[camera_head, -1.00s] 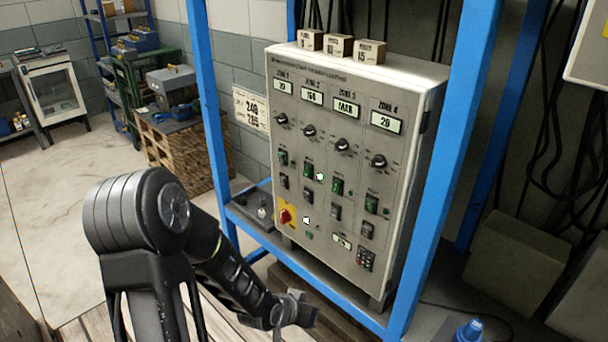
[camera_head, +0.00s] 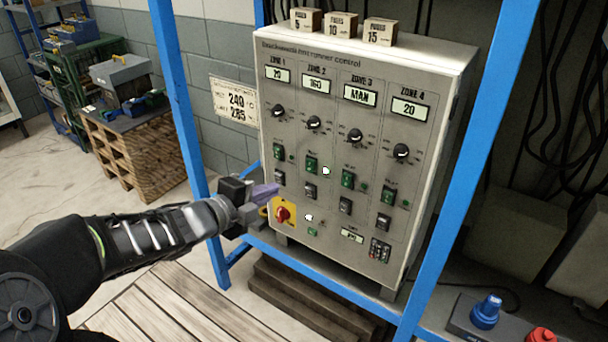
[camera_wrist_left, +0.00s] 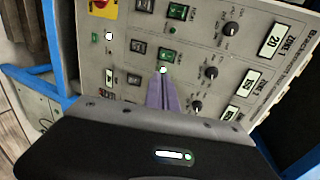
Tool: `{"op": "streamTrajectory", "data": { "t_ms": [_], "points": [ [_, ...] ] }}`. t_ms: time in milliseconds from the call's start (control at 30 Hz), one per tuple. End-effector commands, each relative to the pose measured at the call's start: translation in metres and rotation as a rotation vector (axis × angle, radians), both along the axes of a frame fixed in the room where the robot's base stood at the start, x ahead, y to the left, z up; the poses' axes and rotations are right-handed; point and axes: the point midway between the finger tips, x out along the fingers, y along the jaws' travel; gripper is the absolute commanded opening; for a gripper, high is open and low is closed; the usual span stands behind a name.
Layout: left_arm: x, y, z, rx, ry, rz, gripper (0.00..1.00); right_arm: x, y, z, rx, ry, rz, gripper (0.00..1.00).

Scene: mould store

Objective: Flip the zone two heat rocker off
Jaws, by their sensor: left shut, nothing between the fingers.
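The grey control panel (camera_head: 270,90) stands upright with four zone columns. The zone two heat rocker (camera_head: 311,165) is green, under the zone two knob (camera_head: 313,123) and the 160 display (camera_head: 316,85). A lit white lamp (camera_head: 326,170) is beside it. The rocker also shows in the left wrist view (camera_wrist_left: 167,53); I cannot tell which way it is tipped. My left gripper (camera_head: 268,190) is shut and empty, at the panel's lower left in the head view. In the wrist view its purple fingers (camera_wrist_left: 163,92) reach toward the panel, overlapping the area beside that lamp. My right gripper is out of view.
Other green rockers, such as zone one's (camera_head: 279,152) and zone three's (camera_head: 348,179), sit close by. Black rockers (camera_head: 310,190) lie below. A red switch (camera_head: 283,214) is at the lower left. Blue frame posts (camera_head: 180,110) flank the panel. Fuse boxes (camera_head: 341,27) stand on top.

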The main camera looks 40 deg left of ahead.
Motion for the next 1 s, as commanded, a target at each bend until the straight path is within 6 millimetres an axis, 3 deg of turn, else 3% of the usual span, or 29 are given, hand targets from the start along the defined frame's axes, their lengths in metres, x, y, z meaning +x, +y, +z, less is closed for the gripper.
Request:
{"op": "streamTrajectory", "data": {
  "t_ms": [267, 467, 1000],
  "points": [
    [0.002, 0.000, -0.001, -0.004, 0.001, 0.001, 0.00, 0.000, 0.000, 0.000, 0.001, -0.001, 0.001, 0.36],
    [0.018, 0.000, -0.007, -0.004, 0.002, 0.000, 0.00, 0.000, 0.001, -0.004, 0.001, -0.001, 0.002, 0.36],
    [0.113, 0.002, -0.037, -0.007, 0.003, 0.001, 0.00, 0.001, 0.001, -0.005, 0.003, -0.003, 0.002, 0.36]
  ]
}}
